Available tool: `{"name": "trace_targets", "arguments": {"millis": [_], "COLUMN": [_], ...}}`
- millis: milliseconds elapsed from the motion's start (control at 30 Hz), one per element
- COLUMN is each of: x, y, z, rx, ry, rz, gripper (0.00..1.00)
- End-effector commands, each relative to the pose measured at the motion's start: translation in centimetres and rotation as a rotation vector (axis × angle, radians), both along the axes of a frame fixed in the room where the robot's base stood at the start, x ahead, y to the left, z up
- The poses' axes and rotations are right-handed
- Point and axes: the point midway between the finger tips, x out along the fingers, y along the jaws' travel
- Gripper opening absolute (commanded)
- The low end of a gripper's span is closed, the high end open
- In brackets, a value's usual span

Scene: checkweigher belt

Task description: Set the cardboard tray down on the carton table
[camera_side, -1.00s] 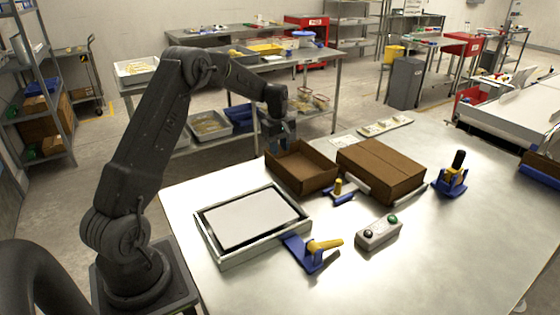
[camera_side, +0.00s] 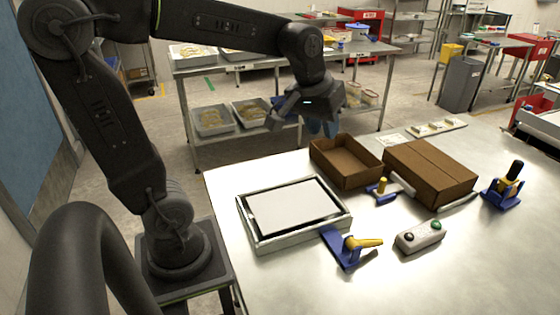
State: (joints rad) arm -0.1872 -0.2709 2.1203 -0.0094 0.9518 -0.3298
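The brown open-topped cardboard tray (camera_side: 346,166) sits upright at the far side of the steel table (camera_side: 420,285), just left of a closed brown carton (camera_side: 432,170). It appears to rest on the tabletop. My gripper (camera_side: 323,129) is at the tray's far left side, above and behind its rim, with bluish fingertips pointing down. I cannot tell whether the fingertips touch the tray's far wall. The gap between the fingers is too small and dark to judge.
A framed pale weighing plate (camera_side: 293,207) lies front left. A grey button box (camera_side: 420,236) lies between. The front right is clear.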

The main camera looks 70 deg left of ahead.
Motion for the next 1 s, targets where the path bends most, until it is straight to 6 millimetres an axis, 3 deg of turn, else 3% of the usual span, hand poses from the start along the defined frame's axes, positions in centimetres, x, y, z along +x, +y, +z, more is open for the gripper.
{"name": "trace_targets", "arguments": {"millis": [33,100,200,333,500,1000], "x": [-2.2,-4.8,-7.8,-10.4,-11.5,-11.5], "y": [-1.4,-2.9,-4.4,-5.4,-5.8,-5.8], "z": [0.2,0.1,-0.6,-1.5,-2.1,-2.1], "rx": [0.024,0.057,0.099,0.138,0.157,0.157], "ry": [-0.028,-0.059,-0.092,-0.125,-0.138,-0.138], "rz": [-0.082,-0.191,-0.322,-0.438,-0.493,-0.491], "gripper": [0.29,0.29,0.29,0.29,0.29,0.29]}}
